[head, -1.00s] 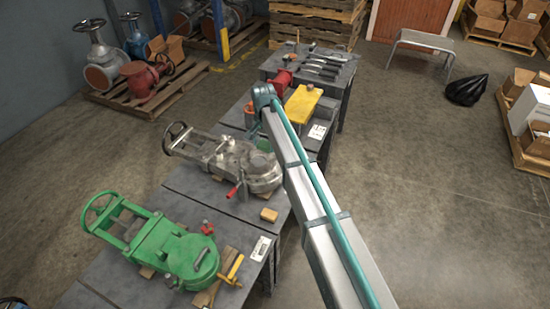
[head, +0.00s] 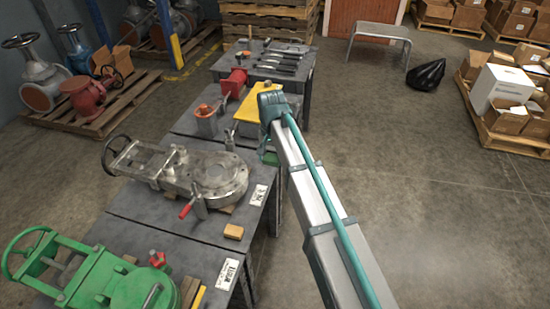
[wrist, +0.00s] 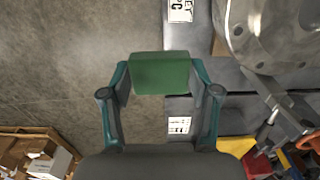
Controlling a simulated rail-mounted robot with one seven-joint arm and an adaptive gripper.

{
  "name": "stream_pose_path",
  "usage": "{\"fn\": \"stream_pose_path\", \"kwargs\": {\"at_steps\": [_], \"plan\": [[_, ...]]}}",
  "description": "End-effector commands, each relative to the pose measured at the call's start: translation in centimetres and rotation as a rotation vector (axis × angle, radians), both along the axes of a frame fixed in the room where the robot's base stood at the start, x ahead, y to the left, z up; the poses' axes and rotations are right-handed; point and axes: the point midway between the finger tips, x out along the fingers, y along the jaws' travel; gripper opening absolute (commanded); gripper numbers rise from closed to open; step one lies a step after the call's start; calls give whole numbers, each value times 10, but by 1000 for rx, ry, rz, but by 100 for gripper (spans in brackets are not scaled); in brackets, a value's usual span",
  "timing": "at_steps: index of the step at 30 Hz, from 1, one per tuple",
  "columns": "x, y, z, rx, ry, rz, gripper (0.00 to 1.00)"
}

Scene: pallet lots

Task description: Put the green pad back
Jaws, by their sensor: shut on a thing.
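The green pad (wrist: 160,73) is a small, flat-faced block between the two teal fingers of my gripper (wrist: 161,82) in the wrist view. The gripper is shut on it, with a finger at each side. In the wrist view, the pad is seen against the floor and the bench edge, clear of the bench top. In the head view, my gripper (head: 267,142) hangs at the arm's end by the right edge of the benches, near a yellow plate (head: 252,108).
A grey valve (head: 215,175) lies on the middle bench, with a wooden block (head: 233,232) near the edge. A green valve (head: 100,285) is at the lower left. A red vise (head: 232,83) and several dark tools (head: 280,60) are farther back.

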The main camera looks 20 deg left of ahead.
Motion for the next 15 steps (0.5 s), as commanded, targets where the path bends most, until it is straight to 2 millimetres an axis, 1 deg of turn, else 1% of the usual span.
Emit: {"fn": "stream_pose_path", "kwargs": {"at_steps": [1,11,12,15], "plan": [[10,6,-3,0,1,3,23],[73,42,-34,-1,1,2,23],[81,47,-38,-1,1,2,23],[91,52,-58,-1,2,2,23]]}}
